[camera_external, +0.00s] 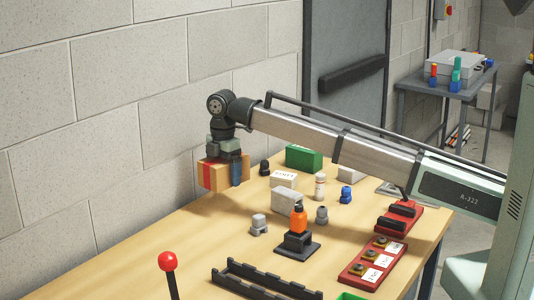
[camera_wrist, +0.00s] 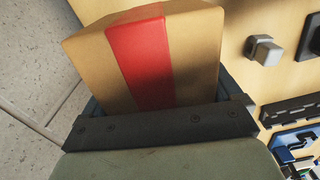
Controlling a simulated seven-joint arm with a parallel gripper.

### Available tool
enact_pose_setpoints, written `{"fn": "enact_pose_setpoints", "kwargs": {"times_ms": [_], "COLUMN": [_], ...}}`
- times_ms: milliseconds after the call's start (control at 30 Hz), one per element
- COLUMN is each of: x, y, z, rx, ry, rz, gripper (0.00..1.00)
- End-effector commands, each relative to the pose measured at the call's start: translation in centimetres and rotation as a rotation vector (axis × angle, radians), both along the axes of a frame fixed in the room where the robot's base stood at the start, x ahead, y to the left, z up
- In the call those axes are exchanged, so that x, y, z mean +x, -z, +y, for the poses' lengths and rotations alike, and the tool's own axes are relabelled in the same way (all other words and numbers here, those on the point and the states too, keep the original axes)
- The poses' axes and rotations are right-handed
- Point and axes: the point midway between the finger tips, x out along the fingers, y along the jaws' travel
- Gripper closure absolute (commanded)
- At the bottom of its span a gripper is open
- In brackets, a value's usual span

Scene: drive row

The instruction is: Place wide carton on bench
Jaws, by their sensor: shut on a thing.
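The wide carton (camera_external: 208,174) is a tan box with a red stripe. It is at the left end of the bench, close to the block wall. My gripper (camera_external: 235,170) is shut on it, with a blue-grey finger showing against its right side. In the wrist view the carton (camera_wrist: 144,55) fills the space between the fingers of my gripper (camera_wrist: 165,110). The bench (camera_external: 190,235) has a light wood top and shows under and around the carton. I cannot tell whether the carton touches the bench top or hangs just above it.
To the carton's right stand a green box (camera_external: 304,157), a grey box (camera_external: 287,201), a white bottle (camera_external: 320,187) and an orange bottle on a black stand (camera_external: 298,221). A black rack (camera_external: 265,280) and red trays (camera_external: 365,262) lie nearer.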

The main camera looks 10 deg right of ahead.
Motion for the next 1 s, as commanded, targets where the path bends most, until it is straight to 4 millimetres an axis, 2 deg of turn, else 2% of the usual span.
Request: {"fn": "enact_pose_setpoints", "kwargs": {"times_ms": [167,267,467,700,800,900,1000], "x": [-0.9,-2.7,-8.7,-16.7,-19.5,-21.6,-22.9], "y": [-1.4,-1.6,-1.5,-1.5,-1.6,-1.6,-1.7], "z": [0.7,1.8,5.9,11.9,14.1,16.0,17.8], "rx": [0.0,0.0,-0.003,-0.007,-0.007,-0.008,-0.007], "ry": [-0.012,-0.037,-0.12,-0.229,-0.266,-0.289,-0.291], "rz": [0.0,0.0,0.002,0.004,0.003,0.004,0.003], "gripper": [0.56,0.56,0.56,0.56,0.56,0.56,0.56]}}
